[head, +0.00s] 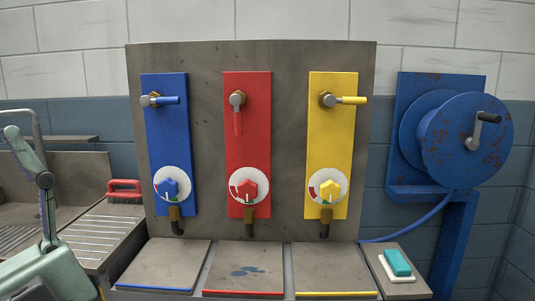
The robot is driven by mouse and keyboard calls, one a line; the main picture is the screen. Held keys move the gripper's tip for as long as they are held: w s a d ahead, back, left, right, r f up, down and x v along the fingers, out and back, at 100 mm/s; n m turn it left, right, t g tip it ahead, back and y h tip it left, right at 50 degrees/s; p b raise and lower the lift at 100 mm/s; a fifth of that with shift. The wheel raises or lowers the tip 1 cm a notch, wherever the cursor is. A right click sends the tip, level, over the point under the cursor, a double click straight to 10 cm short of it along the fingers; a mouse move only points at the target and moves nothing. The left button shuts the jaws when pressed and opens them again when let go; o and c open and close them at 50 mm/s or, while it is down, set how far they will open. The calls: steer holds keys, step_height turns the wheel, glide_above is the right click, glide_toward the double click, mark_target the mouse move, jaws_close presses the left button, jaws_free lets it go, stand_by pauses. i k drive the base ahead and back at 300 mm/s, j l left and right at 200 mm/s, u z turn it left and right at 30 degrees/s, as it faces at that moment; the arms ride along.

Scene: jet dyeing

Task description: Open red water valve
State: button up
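The red panel (258,142) is in the middle of the grey backboard, between a blue and a yellow panel. Near its top is the red valve lever (238,123), which points straight down from its metal fitting. Lower on the panel is a red knob (250,188) on a white dial. A dark spout (250,222) hangs under the dial. I cannot make out my gripper's fingers in the head view, and nothing of mine touches the red valve.
The blue lever (169,100) and yellow lever (354,100) lie horizontal, pointing right. A wet patch (247,271) lies below the red spout. A blue hose reel (455,140) and teal sponge (397,262) are on the right. A red-handled brush (124,186) lies left. Space before the panels looks clear.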

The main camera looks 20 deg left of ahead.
mark_target(235, 99)
steer(key=u, duration=0.35)
steer(key=i+j+u, duration=0.1)
steer(key=u, duration=0.3)
steer(key=i+j+u, duration=0.15)
steer(key=u, duration=0.25)
steer(key=i+j+u, duration=0.1)
steer(key=u, duration=0.35)
steer(key=i+l, duration=0.05)
